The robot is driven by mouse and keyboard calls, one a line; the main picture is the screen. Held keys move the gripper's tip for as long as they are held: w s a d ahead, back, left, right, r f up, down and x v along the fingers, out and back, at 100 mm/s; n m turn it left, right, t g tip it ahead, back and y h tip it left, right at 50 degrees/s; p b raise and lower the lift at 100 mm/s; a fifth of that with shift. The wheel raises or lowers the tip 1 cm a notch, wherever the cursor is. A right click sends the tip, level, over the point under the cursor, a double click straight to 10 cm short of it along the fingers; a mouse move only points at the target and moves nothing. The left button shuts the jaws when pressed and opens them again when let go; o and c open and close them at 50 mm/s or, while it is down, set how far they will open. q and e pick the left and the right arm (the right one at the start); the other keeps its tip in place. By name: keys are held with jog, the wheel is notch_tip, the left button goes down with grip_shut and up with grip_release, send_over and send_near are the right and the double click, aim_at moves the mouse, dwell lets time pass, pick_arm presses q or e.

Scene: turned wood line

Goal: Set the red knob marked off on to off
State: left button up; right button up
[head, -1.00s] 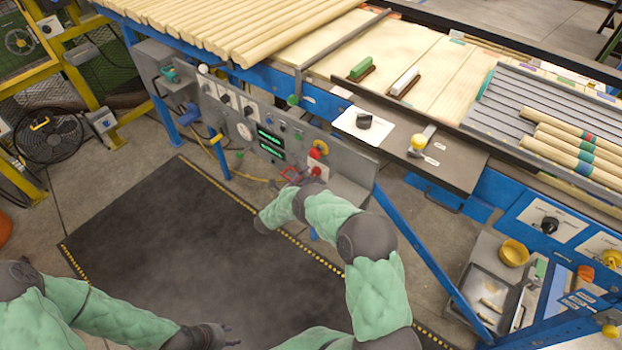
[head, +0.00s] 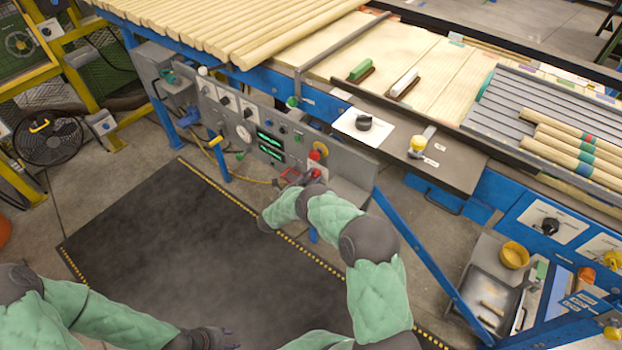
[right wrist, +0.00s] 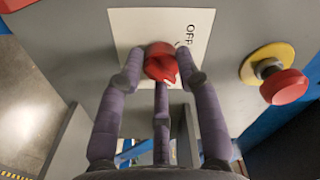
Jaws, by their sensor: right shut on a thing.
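The red knob (right wrist: 160,64) sits on a white plate (right wrist: 182,24) on the grey panel in the right wrist view. The letters OFF show on the plate just right of the knob; other lettering is hidden. My right gripper (right wrist: 158,76) is shut on the red knob, with a finger on each side and a third below. In the head view the right gripper (head: 294,180) is at the lower right of the control panel, and the knob is mostly hidden there. My left gripper (head: 222,340) hangs over the dark mat, away from the panel; its fingers are too small to read.
A red mushroom button (right wrist: 284,86) on a yellow collar stands on the panel right of my right gripper. The control panel (head: 243,112) also carries dials and green displays (head: 270,143). The dark floor mat (head: 170,235) is clear.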

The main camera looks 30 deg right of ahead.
jog(key=shift+w+a+n, duration=0.1)
jog(key=shift+n, duration=0.3)
jog(key=n, duration=0.3)
jog(key=shift+f+n, duration=0.1)
jog(key=shift+n, duration=0.3)
jog(key=n, duration=1.3)
jog(key=shift+s+f, duration=0.25)
jog(key=shift+s, duration=0.05)
jog(key=shift+s+f+n, duration=0.1)
jog(key=shift+n, duration=0.2)
jog(key=o, duration=1.1)
jog(key=shift+o, duration=0.2)
